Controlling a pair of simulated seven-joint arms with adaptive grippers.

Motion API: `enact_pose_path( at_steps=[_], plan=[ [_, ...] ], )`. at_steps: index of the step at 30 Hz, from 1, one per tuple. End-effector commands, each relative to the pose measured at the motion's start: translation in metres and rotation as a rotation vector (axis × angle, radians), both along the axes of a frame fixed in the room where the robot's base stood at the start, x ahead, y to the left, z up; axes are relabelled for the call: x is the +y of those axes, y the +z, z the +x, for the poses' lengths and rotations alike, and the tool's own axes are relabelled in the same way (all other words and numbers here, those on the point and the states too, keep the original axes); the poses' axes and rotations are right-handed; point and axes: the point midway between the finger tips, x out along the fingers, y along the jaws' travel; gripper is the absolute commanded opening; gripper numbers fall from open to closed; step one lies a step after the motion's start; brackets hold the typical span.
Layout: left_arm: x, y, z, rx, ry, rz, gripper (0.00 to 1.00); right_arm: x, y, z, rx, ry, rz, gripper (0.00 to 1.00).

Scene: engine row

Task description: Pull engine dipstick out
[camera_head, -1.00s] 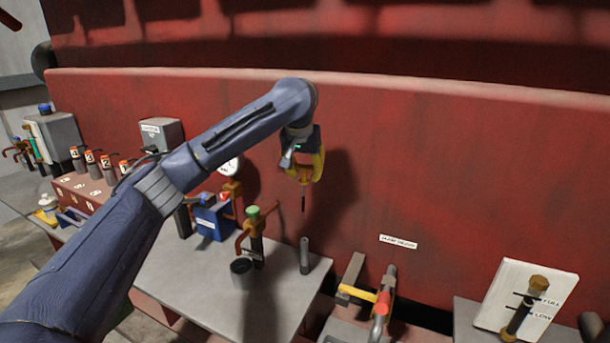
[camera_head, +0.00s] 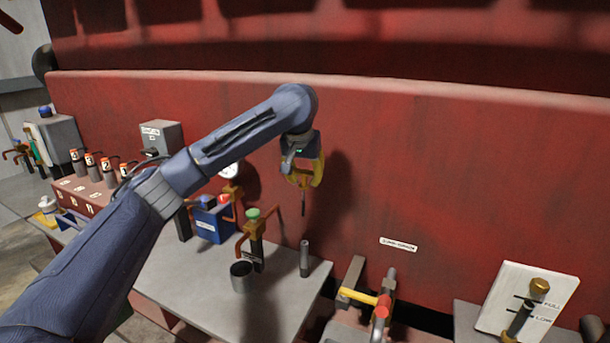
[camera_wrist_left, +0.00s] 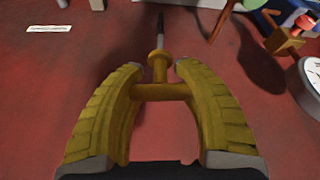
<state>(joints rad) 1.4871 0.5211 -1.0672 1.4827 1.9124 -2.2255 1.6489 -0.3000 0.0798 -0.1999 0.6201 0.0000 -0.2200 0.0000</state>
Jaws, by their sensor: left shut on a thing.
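My left gripper (camera_head: 304,180) is shut on the yellow T-shaped handle of the dipstick (camera_wrist_left: 161,91). In the left wrist view the crossbar lies between the two yellow fingers (camera_wrist_left: 162,100). The dark rod of the dipstick (camera_head: 303,208) hangs down from the gripper in the head view. Its lower end is in the air, apart from and above the upright grey tube (camera_head: 304,258) on the bench. My right gripper is not in view.
A grey cup (camera_head: 242,275) and a green-topped valve (camera_head: 253,235) stand left of the tube. A blue box (camera_head: 212,222) is farther left. A yellow-and-red lever (camera_head: 370,300) and a white FULL/LOW board (camera_head: 500,300) are at right. The red wall (camera_head: 450,170) is behind.

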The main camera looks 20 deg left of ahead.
Motion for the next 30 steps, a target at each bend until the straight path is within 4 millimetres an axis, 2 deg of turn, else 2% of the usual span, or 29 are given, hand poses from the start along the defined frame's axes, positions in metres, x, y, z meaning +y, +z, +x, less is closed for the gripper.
enact_pose_path(
  at_steps=[30],
  plan=[
    [0.000,-0.034,0.000,0.000,0.000,0.000,0.00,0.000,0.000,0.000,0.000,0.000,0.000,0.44]
  ],
)
